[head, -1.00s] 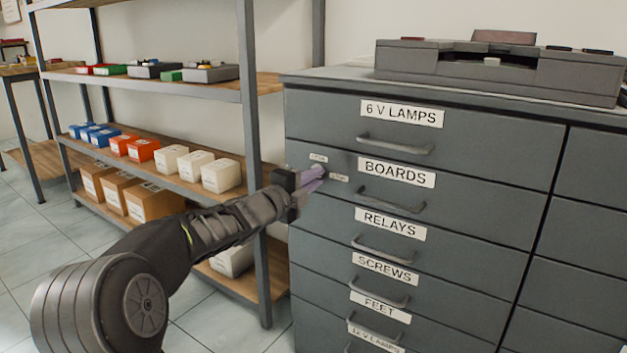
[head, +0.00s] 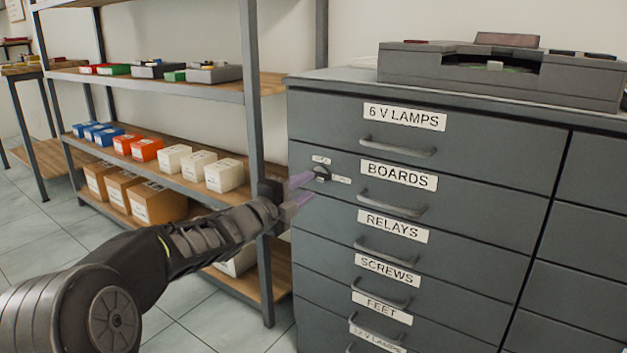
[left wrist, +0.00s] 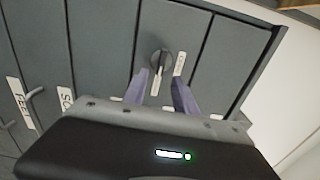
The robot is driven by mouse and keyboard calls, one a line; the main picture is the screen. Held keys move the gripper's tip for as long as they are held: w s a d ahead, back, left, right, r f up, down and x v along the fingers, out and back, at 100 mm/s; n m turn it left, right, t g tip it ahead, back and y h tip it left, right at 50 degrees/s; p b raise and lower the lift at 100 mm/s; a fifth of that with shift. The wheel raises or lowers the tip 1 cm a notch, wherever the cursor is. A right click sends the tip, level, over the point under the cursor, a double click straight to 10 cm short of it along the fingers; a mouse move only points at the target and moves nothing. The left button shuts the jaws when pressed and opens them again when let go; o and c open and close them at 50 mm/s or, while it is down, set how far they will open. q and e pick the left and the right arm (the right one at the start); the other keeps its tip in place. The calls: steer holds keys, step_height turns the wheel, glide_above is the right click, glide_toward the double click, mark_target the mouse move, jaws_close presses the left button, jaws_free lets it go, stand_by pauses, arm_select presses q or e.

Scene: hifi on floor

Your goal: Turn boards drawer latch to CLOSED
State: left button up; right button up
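The boards drawer latch is a dark round knob (head: 322,174) with a raised bar, left of the BOARDS label (head: 399,175). Two small white labels sit by it, one above (head: 321,160) and one to its right (head: 341,180); their print is barely legible. In the left wrist view the knob (left wrist: 161,62) is in clear sight, and its bar appears to line up with the small label (left wrist: 155,84) just below it there. My left gripper (head: 301,188) is open and empty, its purple fingers apart and back from the knob. My right gripper is out of view.
The grey drawer cabinet (head: 420,274) has protruding handles, the BOARDS one (head: 392,204) right of the latch. A shelf rack (head: 256,140) with small boxes stands close behind my left gripper. A grey device (head: 500,73) rests on the cabinet top.

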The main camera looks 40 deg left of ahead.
arm_select(q)
steer(key=s, duration=0.3)
steer(key=shift+d, duration=0.1)
stand_by(0.5)
